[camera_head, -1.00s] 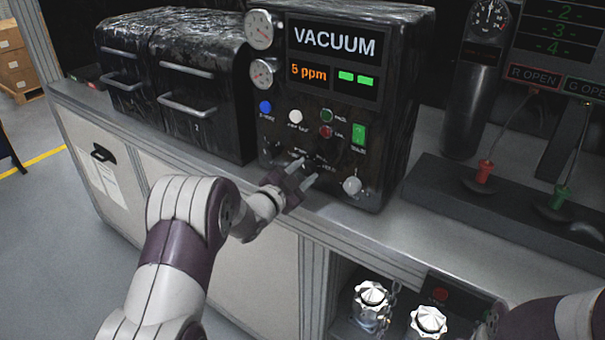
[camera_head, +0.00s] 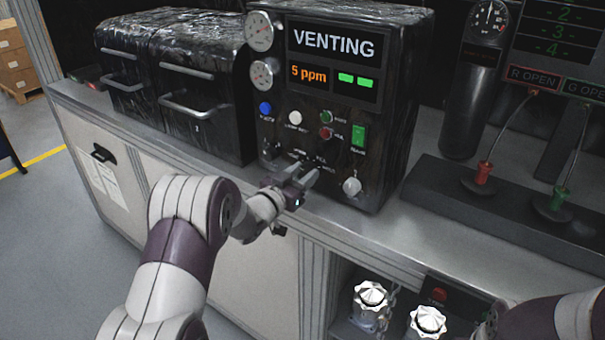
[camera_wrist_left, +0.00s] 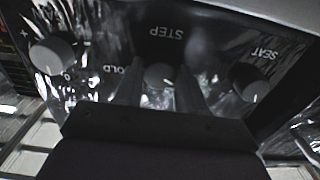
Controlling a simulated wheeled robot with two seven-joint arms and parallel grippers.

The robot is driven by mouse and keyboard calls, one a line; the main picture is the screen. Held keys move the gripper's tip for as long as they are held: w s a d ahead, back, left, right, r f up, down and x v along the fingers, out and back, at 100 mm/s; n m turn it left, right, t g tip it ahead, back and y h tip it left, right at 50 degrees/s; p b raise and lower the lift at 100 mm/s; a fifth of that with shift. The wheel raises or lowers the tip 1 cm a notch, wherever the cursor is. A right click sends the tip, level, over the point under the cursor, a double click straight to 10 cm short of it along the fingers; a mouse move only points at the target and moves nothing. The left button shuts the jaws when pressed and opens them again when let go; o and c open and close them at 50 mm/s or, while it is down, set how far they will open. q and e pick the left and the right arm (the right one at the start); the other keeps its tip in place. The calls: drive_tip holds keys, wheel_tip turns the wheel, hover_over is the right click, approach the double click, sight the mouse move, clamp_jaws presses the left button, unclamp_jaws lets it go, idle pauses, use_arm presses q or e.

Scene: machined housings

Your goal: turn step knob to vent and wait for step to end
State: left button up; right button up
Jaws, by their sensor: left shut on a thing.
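The black control box (camera_head: 395,110) stands on the bench, and its screen (camera_head: 333,45) reads VENTING, with 5 ppm and two green bars below. My left gripper (camera_head: 300,176) is at the lower middle of its front panel. In the left wrist view, the small round step knob (camera_wrist_left: 160,76) sits between the two fingers under the upside-down STEP label (camera_wrist_left: 167,32), and the gripper is shut on it. In the head view the fingers hide the knob. The knob's pointer setting cannot be made out. Only a part of my right arm shows at the lower right.
A pale knob (camera_head: 352,187) is right of my left gripper. Two black ovens (camera_head: 200,90) stand left of the box. Silver valve knobs (camera_head: 371,296) sit below the bench top.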

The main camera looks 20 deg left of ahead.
use_arm(q)
drive_tip(key=shift+f, duration=0.25)
drive_tip(key=o, duration=0.8)
drive_tip(key=shift+c, duration=0.2)
drive_tip(key=o, duration=0.3)
drive_tip(key=shift+r, duration=0.1)
drive_tip(key=b+v, duration=0.2)
drive_tip(key=v, duration=1)
drive_tip(key=shift+s, duration=0.35)
drive_tip(key=shift+a, duration=0.15)
